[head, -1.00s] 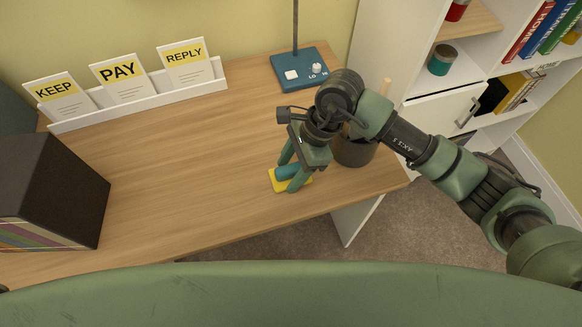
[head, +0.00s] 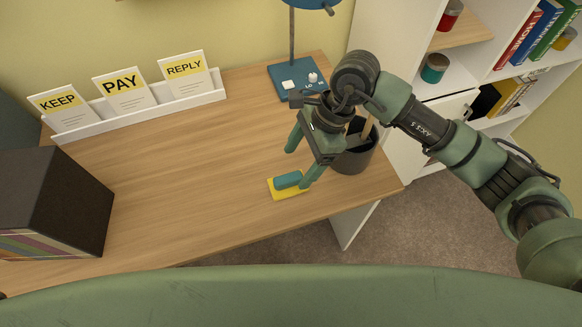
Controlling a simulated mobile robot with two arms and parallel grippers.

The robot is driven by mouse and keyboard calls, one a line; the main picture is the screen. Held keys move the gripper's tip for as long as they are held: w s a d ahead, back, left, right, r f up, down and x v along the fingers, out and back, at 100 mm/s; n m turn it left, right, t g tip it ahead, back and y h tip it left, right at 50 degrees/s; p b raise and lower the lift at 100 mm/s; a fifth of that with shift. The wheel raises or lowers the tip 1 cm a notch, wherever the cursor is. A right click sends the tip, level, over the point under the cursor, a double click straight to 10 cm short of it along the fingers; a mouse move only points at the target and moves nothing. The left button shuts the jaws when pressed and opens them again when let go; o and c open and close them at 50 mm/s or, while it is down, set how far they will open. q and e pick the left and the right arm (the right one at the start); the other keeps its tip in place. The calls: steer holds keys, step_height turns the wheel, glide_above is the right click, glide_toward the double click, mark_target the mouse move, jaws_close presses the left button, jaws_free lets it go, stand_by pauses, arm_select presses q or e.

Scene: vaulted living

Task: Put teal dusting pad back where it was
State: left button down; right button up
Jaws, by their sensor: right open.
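The teal dusting pad (head: 287,180) is a small teal block lying on a yellow base (head: 283,192) near the front right of the wooden desk (head: 190,165). My right gripper (head: 298,169) is open and empty above the pad. Its two green fingers are spread, one up and left of the pad, the other in front of the pad's right end. I cannot tell whether that finger touches the pad. My left gripper is not in view.
A dark pen cup (head: 353,155) stands close behind my right gripper. A blue lamp (head: 292,82) is at the back. A white card holder (head: 140,110) lines the back left, and a dark box (head: 55,200) stands at left. The desk's middle is clear.

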steer(key=p+v, duration=0.1)
steer(key=v, duration=0.4)
stand_by(0.5)
